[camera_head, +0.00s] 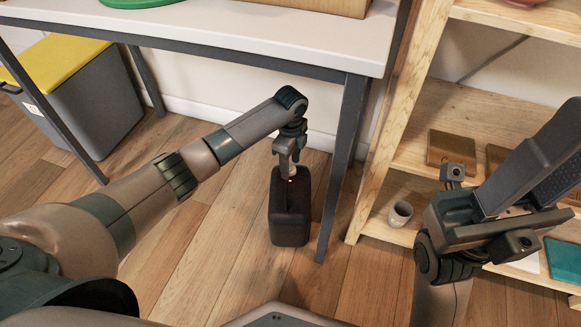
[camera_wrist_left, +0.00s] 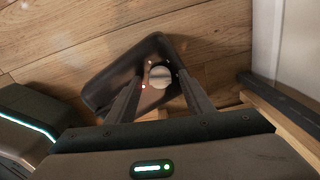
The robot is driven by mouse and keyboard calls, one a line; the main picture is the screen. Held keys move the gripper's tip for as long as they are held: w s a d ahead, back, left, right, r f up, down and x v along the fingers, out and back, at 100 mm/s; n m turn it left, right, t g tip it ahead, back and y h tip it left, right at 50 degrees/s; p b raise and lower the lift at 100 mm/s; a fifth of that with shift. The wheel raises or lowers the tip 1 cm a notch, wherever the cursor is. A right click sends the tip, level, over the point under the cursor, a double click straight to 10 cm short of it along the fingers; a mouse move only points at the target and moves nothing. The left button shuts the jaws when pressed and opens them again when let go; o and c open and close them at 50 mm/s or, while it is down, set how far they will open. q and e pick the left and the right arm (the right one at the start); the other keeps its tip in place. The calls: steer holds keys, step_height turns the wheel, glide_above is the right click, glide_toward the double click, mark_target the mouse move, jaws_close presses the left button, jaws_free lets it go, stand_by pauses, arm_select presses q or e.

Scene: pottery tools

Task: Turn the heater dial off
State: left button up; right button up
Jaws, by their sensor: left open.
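The heater (camera_head: 290,222) is a dark, upright box on the wooden floor, below the white table. Its dial (camera_wrist_left: 160,75) is a pale round knob on top, seen in the left wrist view, with a small red light beside it. My left gripper (camera_head: 287,165) points down over the heater's top. In the left wrist view its open fingers (camera_wrist_left: 160,84) stand on either side of the dial, with gaps showing. I cannot tell which setting the dial points to. My right gripper (camera_head: 520,190) is raised at the right, away from the heater; its jaw state is unclear.
A table leg (camera_head: 343,165) stands just right of the heater. A wooden shelf (camera_head: 415,150) with a small cup (camera_head: 400,214) is farther right. A grey bin (camera_head: 85,95) with a yellow lid is at the left. The floor left of the heater is clear.

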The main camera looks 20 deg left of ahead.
arm_select(q)
steer(key=shift+f, duration=0.3)
steer(key=c, duration=1.1)
steer(key=shift+o, duration=0.2)
